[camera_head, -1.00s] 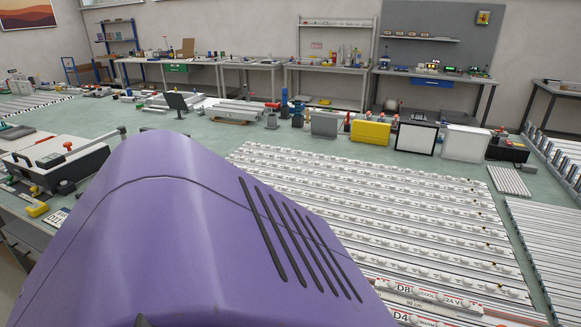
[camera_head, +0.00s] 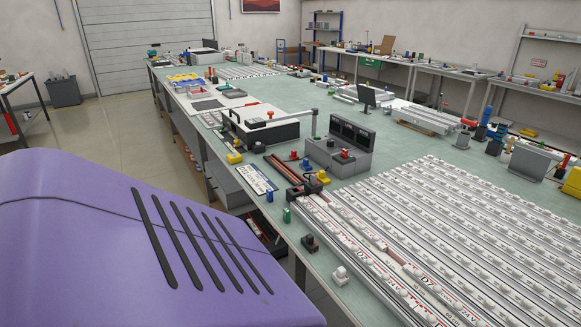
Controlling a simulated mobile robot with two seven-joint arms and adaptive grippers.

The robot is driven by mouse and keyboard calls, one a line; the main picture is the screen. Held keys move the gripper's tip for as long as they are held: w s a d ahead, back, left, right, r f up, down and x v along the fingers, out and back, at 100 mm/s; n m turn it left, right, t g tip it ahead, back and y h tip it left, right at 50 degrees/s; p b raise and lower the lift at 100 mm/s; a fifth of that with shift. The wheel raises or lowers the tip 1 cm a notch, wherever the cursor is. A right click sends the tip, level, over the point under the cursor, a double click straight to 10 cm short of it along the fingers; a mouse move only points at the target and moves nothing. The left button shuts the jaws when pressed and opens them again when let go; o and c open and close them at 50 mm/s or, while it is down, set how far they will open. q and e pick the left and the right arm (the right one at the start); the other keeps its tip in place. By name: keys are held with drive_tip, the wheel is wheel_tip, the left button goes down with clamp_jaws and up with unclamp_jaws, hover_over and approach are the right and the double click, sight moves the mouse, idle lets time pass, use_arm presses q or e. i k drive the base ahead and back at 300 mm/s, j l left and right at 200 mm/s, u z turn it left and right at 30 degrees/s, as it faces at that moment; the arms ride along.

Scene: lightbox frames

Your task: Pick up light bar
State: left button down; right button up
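Many long white light bars (camera_head: 460,213) lie side by side in parallel rows on the green workbench (camera_head: 305,103), filling the lower right of the head view. They carry rows of small clear domes. A bar near the front edge (camera_head: 425,281) has red lettering that reads like "D7". The near ends of several bars run out of the picture at the bottom right. Neither of my grippers is in view, so I see none touching a bar.
A grey unit with dark screens (camera_head: 341,146) and a white-and-black machine (camera_head: 258,128) stand beyond the bars' left ends. Small clamps or blocks (camera_head: 340,276) sit along the bench's front edge. Open floor (camera_head: 140,137) lies to the left. A grey bin (camera_head: 64,92) stands by the wall.

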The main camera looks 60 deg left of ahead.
sight(372, 237)
drive_tip(key=u, duration=1.75)
